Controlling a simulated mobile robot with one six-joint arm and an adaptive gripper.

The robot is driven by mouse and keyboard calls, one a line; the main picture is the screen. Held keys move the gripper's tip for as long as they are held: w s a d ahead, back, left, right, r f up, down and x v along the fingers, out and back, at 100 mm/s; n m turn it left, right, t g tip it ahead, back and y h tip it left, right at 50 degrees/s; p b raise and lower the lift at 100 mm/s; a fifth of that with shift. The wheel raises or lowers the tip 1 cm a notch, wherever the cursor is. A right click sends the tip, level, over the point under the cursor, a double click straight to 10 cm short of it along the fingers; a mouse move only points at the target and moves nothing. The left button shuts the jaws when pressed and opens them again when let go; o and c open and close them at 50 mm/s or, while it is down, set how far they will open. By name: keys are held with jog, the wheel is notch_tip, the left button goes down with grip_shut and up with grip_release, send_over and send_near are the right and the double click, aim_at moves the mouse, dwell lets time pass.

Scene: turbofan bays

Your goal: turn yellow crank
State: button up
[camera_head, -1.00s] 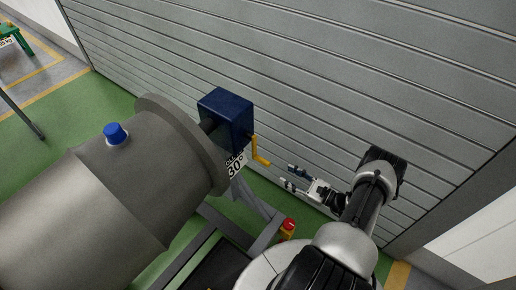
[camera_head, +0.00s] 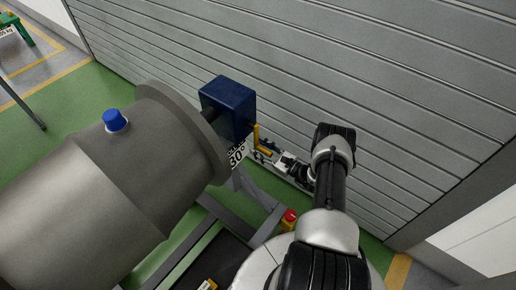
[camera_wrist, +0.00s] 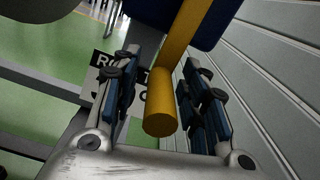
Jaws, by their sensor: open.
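The yellow crank (camera_head: 257,138) is on the blue box (camera_head: 229,106) at the end of the grey cylinder. In the wrist view the crank's round handle (camera_wrist: 159,103) points toward the camera, and its arm runs up to the blue box (camera_wrist: 222,18). My gripper (camera_head: 266,155) is at the crank. In the wrist view my gripper (camera_wrist: 158,95) is open, with one finger on each side of the handle. A gap shows at each side. In the head view the fingers hide part of the crank.
The large grey cylinder (camera_head: 100,200) with a blue cap (camera_head: 115,120) fills the left on a grey stand (camera_head: 263,222). A grey slatted wall (camera_head: 400,90) stands close behind the crank. A sign (camera_head: 237,157) is below the box. A red-topped yellow object (camera_head: 288,220) sits by the stand.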

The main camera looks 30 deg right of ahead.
jog(key=shift+x, duration=0.8)
jog(key=shift+c, duration=0.2)
grip_shut()
jog(key=shift+s, duration=0.1)
